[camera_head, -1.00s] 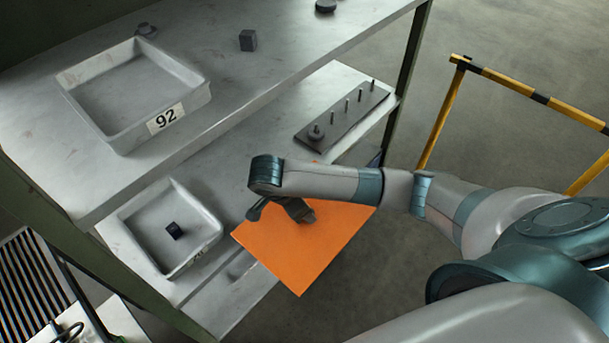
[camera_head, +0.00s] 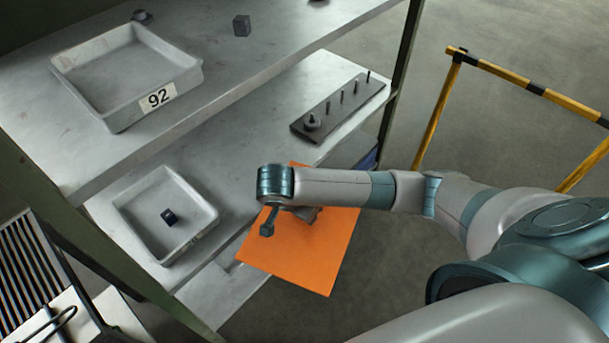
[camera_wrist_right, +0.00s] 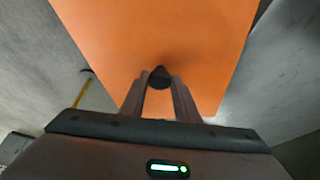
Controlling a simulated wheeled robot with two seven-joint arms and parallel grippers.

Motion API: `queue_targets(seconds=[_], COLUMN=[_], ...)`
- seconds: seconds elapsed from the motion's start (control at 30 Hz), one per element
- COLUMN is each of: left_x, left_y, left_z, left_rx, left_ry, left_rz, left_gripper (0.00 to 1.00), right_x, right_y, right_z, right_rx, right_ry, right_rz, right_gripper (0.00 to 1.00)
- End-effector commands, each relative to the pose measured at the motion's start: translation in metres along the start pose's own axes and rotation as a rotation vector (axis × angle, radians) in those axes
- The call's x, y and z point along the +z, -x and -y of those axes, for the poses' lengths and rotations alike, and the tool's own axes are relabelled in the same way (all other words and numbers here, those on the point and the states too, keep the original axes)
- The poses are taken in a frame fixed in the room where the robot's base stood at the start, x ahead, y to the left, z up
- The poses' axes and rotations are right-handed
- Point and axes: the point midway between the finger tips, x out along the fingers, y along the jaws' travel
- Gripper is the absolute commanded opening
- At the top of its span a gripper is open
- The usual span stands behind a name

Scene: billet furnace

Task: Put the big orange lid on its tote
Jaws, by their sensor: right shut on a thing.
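The big orange lid (camera_head: 310,255) hangs in front of the lower shelf in the head view, partly covered by my right arm. My right gripper (camera_wrist_right: 160,84) is shut on the lid's dark knob (camera_wrist_right: 160,75). The orange plate (camera_wrist_right: 150,35) fills the upper middle of the right wrist view. The tote cannot be made out for certain. A small dark blue patch (camera_head: 370,160) shows behind my arm at the shelf's right end; I cannot tell what it is. My left gripper is out of view.
A grey tray marked 92 (camera_head: 188,78) stands on the upper shelf. A smaller grey tray (camera_head: 207,220) holding a dark block (camera_head: 168,217) and a pegged board (camera_head: 340,105) are on the lower shelf. A yellow-black barrier (camera_head: 530,88) stands right; floor between is clear.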

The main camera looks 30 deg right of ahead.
Motion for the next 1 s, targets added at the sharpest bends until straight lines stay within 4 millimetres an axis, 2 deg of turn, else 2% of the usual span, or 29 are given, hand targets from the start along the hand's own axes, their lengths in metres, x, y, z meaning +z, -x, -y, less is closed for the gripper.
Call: queue_targets(seconds=[0.27, 0.4, 0.6, 0.8, 1.0], left_x=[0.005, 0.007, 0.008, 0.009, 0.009], left_y=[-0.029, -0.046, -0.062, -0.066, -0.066], left_z=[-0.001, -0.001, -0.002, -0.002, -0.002], left_rx=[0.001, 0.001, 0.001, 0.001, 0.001], left_ry=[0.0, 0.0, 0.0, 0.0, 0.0], left_rz=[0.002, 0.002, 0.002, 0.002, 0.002], left_gripper=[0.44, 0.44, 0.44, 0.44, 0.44], right_x=[0.017, 0.03, 0.043, 0.049, 0.05], right_y=[-0.001, 0.006, 0.02, 0.029, 0.03], right_z=[-0.013, -0.025, -0.039, -0.046, -0.047], right_rx=[-0.15, -0.263, -0.385, -0.439, -0.443], right_ry=[0.354, 0.623, 0.92, 1.052, 1.068], right_rz=[-0.001, 0.0, -0.001, -0.001, 0.0], right_gripper=[0.0, 0.0, 0.0, 0.0, 0.0])
